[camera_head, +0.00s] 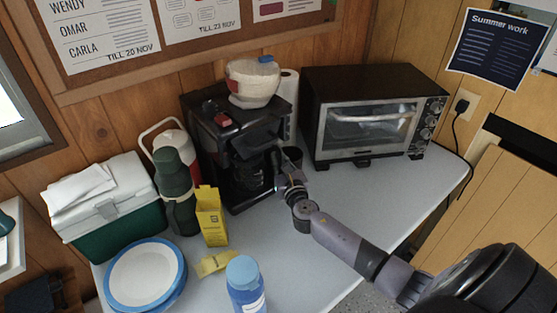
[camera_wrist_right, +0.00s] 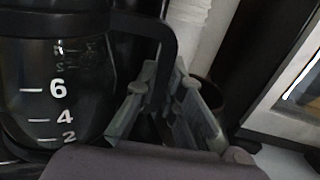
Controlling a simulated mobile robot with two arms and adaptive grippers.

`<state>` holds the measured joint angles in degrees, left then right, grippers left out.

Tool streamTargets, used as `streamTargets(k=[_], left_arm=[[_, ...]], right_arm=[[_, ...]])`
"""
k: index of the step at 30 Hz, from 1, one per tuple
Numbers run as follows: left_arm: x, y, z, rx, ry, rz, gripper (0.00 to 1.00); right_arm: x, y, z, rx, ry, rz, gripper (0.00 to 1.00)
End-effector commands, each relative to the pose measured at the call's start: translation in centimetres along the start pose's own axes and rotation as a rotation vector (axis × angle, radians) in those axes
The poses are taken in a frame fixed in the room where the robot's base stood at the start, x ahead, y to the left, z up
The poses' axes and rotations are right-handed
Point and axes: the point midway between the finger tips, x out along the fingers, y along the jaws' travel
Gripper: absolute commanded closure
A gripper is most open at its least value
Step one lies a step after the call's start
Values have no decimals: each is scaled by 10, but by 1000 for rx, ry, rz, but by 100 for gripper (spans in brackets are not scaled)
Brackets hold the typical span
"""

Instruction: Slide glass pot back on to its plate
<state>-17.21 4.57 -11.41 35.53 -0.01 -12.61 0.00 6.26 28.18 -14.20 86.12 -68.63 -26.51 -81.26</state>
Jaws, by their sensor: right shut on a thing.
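The glass pot (camera_head: 250,180) is dark and stands in the lower front of the black coffee maker (camera_head: 208,155). In the right wrist view the pot (camera_wrist_right: 55,100) fills the left side, with white marks 6, 4 and 2. Its black handle (camera_wrist_right: 167,45) curves down between the fingers of my right gripper (camera_wrist_right: 162,75). In the head view my right gripper (camera_head: 278,172) is at the pot's right side, shut on the handle. The plate under the pot is hidden, so I cannot tell how the pot sits on it. My left gripper is not in view.
A toaster oven (camera_head: 335,130) stands to the right, with a paper roll (camera_head: 289,90) and dark cup (camera_head: 293,155) between. A yellow box (camera_head: 211,215), green flask (camera_head: 175,185) and blue-lidded bottle (camera_head: 246,275) stand left and in front. The table's right side is clear.

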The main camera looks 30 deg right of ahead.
Motion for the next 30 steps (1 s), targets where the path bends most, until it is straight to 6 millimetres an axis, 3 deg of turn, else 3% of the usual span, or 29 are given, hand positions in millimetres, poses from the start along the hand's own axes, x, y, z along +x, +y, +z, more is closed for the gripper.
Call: streamTargets(k=[2,3,13,23,26,30], left_arm=[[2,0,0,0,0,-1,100],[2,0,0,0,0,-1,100],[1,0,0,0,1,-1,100],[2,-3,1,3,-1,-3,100],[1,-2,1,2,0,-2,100],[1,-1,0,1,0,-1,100]], right_arm=[[0,0,-1,1,-2,0,100],[0,0,-1,1,-2,0,91],[0,0,-1,0,-1,0,69],[-2,0,-3,-2,2,0,68],[-10,0,-3,-2,2,0,68],[-34,0,-4,-1,4,2,68]])
